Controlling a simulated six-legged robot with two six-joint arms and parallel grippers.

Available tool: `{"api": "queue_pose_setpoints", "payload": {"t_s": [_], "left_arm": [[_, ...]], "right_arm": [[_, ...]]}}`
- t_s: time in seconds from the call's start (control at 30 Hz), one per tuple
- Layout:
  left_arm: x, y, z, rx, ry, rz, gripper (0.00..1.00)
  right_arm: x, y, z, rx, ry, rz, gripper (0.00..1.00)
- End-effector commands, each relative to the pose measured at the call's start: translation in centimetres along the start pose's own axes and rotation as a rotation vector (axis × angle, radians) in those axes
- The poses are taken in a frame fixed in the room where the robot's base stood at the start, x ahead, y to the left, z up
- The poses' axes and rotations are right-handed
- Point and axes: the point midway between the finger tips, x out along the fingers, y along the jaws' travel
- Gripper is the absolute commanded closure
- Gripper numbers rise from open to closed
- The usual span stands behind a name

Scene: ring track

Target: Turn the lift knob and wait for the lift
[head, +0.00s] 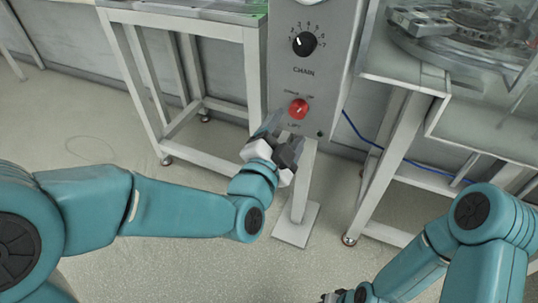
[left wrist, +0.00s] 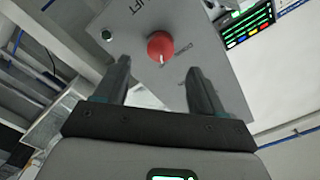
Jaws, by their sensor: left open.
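The red lift knob (head: 298,109) sits on the lower part of a grey control panel (head: 283,82), above the label "LIFT". It also shows in the left wrist view (left wrist: 160,46), between and beyond my two fingers. My left gripper (head: 274,136) is just below and in front of the knob in the head view. Its jaws (left wrist: 155,85) are open, with the knob apart from both fingers. My right gripper (head: 335,297) is low at the bottom edge of the head view, far from the panel, and its jaws are mostly cut off.
A black chain dial (head: 305,43) is higher on the panel. The panel stands on a post with a square foot (head: 296,225). A white frame table (head: 190,25) is at the left and a machine bench (head: 440,80) at the right. A blue cable (head: 400,155) runs behind.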

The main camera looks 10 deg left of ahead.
Motion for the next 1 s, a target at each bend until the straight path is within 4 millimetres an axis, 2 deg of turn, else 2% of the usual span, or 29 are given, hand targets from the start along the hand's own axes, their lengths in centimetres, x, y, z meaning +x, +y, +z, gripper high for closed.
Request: {"api": "queue_pose_setpoints", "payload": {"t_s": [0.03,0.17,0.27,0.3,0.5,0.67,1.0], "left_arm": [[-1.5,-0.1,-0.2,0.001,0.001,0.002,0.31],[-5.1,-0.1,-0.1,0.001,0.001,0.002,0.31],[-7.8,0.1,0.1,0.0,0.004,-0.002,0.31],[-7.9,0.6,0.6,0.001,0.004,-0.009,0.31],[-9.2,0.3,0.4,0.004,0.0,-0.009,0.31],[-9.8,0.2,0.2,0.001,0.0,-0.002,0.31],[-10.0,0.0,0.0,0.001,0.0,0.0,0.31]], "right_arm": [[-0.3,-0.1,0.1,-0.002,-0.001,0.0,0.57],[-0.6,-0.3,0.1,-0.004,-0.004,0.0,0.57],[0.3,0.1,0.0,-0.001,0.0,0.0,0.57],[1.9,0.8,-0.3,0.002,0.008,0.0,0.57],[4.2,2.1,-1.4,0.018,0.038,0.002,0.57],[4.8,2.4,-1.7,0.023,0.048,0.003,0.57],[4.7,2.4,-1.8,0.024,0.051,0.003,0.57]]}}
